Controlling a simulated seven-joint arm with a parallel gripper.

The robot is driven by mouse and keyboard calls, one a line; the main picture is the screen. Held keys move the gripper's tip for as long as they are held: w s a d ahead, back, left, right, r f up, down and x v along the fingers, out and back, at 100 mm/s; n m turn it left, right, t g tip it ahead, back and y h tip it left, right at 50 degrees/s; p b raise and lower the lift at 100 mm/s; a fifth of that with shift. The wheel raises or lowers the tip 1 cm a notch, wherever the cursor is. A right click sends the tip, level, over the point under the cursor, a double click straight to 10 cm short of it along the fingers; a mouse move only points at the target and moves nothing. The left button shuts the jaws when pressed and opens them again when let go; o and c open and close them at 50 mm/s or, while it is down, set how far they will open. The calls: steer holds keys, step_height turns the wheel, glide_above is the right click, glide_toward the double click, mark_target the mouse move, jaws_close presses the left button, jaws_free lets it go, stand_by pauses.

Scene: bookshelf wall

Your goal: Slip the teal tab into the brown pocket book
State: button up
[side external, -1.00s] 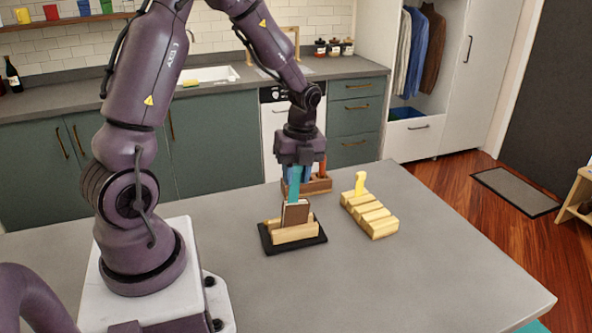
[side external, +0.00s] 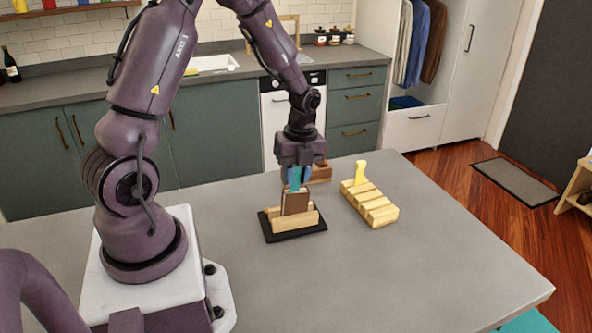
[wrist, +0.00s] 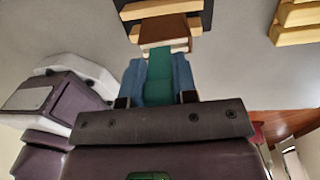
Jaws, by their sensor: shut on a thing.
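The teal tab (side external: 294,179) is upright between the blue fingers of my gripper (side external: 297,182), which is shut on it. It also shows in the wrist view (wrist: 160,70). The brown pocket book (side external: 296,202) stands upright in a light wooden holder (side external: 296,224) on a black base (side external: 291,237). In the wrist view the tab's far end meets the pale page edge of the book (wrist: 165,29). The tab's lower end is hidden at the book's top, so I cannot tell how deep it sits.
A ridged yellow wooden block (side external: 371,208) with an upright yellow piece (side external: 361,171) stands to the right. A brown wooden box (side external: 320,173) sits behind my gripper. The grey table (side external: 430,265) is clear at the front and right.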

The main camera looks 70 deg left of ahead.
steer(key=shift+f, duration=1.05)
steer(key=o, duration=1.3)
steer(key=shift+o, duration=0.2)
steer(key=shift+r, duration=3.55)
